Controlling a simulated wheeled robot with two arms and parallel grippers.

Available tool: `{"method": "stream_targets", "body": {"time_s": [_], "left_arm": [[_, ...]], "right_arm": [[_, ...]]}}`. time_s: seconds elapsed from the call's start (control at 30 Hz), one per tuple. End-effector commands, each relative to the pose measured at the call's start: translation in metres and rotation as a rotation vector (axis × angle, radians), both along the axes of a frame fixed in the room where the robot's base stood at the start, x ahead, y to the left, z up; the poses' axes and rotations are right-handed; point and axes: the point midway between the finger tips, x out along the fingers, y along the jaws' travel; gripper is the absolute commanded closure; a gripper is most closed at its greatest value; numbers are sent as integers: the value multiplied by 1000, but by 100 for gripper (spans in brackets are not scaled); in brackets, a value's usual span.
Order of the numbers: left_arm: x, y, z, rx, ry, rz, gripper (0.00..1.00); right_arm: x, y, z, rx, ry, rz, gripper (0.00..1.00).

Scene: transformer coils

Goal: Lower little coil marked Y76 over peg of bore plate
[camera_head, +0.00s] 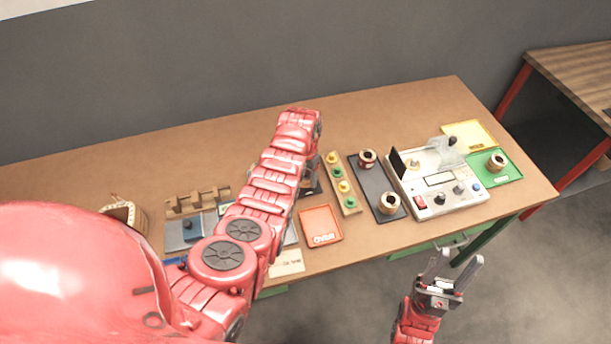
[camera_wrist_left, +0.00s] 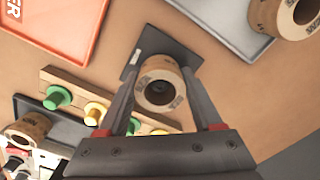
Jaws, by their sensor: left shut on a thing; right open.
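My left gripper (camera_wrist_left: 160,80) is shut on a small brown coil (camera_wrist_left: 150,73), whose open bore faces the wrist camera. The print on its rim is too blurred to read. A dark plate (camera_wrist_left: 148,42), likely the bore plate, lies behind the coil and shows past its edges. The peg is not clearly visible, and I cannot tell whether the coil is around it or above it. In the head view my left arm hides the gripper and coil; a bit of dark plate shows beside it (camera_head: 317,184). My right gripper (camera_head: 450,264) is open and empty, off the table's front edge.
A red tray (camera_head: 321,226) and a strip with green and yellow pegs (camera_head: 333,171) lie near my left arm. A dark tray (camera_head: 376,185) holds two coils. A meter box (camera_head: 428,201), a green tray (camera_head: 512,167) with a coil and a yellow tray (camera_head: 480,131) stand right.

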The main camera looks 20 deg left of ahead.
Motion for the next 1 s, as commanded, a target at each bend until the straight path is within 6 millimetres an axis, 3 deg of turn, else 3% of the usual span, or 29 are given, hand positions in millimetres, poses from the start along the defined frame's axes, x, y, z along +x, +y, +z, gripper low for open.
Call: {"method": "stream_targets", "body": {"time_s": [0.73, 0.77, 0.93, 1.0], "left_arm": [[0, 0, -9, 0, 0, 0, 94], [0, 0, -8, 0, 0, 0, 31], [0, 0, -7, 0, 0, 0, 1], [0, 0, -7, 0, 0, 0, 0]], "right_arm": [[0, 0, -11, 0, 0, 0, 50], [0, 0, -11, 0, 0, 0, 50], [0, 0, -9, 0, 0, 0, 50], [0, 0, -9, 0, 0, 0, 50]]}}
